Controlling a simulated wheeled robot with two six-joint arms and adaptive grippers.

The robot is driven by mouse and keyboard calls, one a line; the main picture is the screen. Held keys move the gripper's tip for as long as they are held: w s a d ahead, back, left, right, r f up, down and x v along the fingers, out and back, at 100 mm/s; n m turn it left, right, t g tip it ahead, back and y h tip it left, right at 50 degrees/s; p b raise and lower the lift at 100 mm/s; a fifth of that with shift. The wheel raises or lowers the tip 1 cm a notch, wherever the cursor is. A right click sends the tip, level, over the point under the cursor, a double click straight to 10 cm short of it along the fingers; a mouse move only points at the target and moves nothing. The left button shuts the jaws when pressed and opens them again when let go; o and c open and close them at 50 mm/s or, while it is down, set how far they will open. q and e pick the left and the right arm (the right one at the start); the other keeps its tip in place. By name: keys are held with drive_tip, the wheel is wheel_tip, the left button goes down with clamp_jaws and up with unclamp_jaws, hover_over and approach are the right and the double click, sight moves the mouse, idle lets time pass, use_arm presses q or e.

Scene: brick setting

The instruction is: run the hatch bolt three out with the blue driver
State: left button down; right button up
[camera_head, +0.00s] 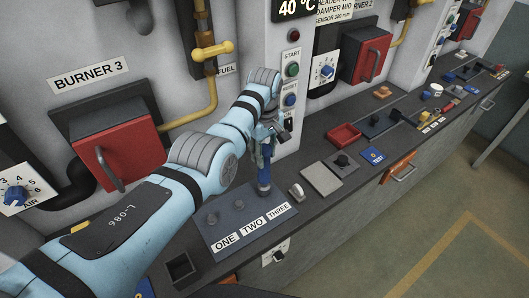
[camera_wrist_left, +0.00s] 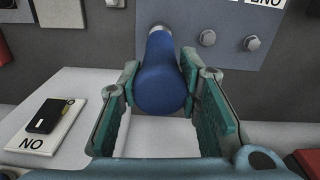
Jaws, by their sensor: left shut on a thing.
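The blue driver (camera_head: 264,178) stands about upright, its lower end at the THREE position of the dark hatch plate (camera_head: 225,228). My left gripper (camera_head: 265,148) is shut on the driver's handle from above. In the left wrist view the driver (camera_wrist_left: 163,80) sits between the jaws (camera_wrist_left: 166,92), with a pale metal part at its far end. Bolt three is hidden under the driver. Bolt one (camera_head: 212,219) and bolt two (camera_head: 239,204) are uncovered; both also show in the wrist view, right of the driver. My right gripper is not in view.
A grey square pad (camera_head: 321,179), a red tray (camera_head: 344,134) and a blue card (camera_head: 373,156) lie right of the plate on the dark counter. The burner panel with red boxes (camera_head: 120,138) and yellow pipes (camera_head: 205,95) rises close behind my left arm.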

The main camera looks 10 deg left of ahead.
use_arm(q)
drive_tip(key=shift+s+f, duration=0.25)
drive_tip(key=r, duration=0.4)
drive_tip(key=r+p, duration=0.1)
drive_tip(key=r, duration=0.1)
drive_tip(key=shift+w+r, duration=0.25)
drive_tip(key=shift+r, duration=0.4)
drive_tip(key=shift+w, duration=0.15)
